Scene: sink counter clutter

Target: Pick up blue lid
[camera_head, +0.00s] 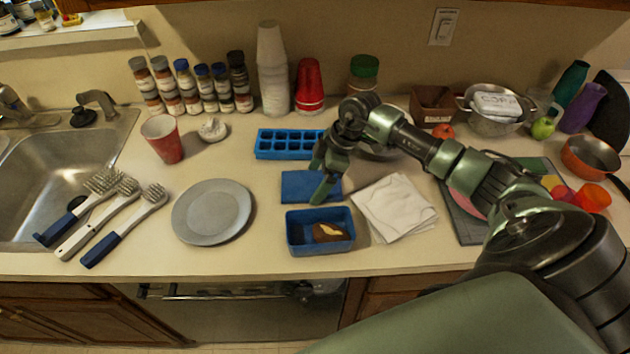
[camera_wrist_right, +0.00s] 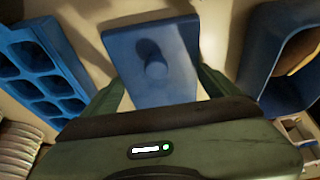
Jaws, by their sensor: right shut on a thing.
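The blue lid (camera_head: 298,186) is a flat rectangle on the counter, just behind an open blue container (camera_head: 301,246) that holds a brown and cream food piece (camera_head: 328,232). My right gripper (camera_head: 318,178) reaches down over the lid. The fingers are shut on the lid's sides. I cannot tell whether the lid is clear of the counter. My left gripper is not in view.
A blue ice tray (camera_head: 288,144) is behind the lid, a grey plate (camera_head: 212,211) to the left, and white napkins (camera_head: 395,207) to the right. Cups (camera_head: 272,70) and spice jars (camera_head: 190,88) line the wall.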

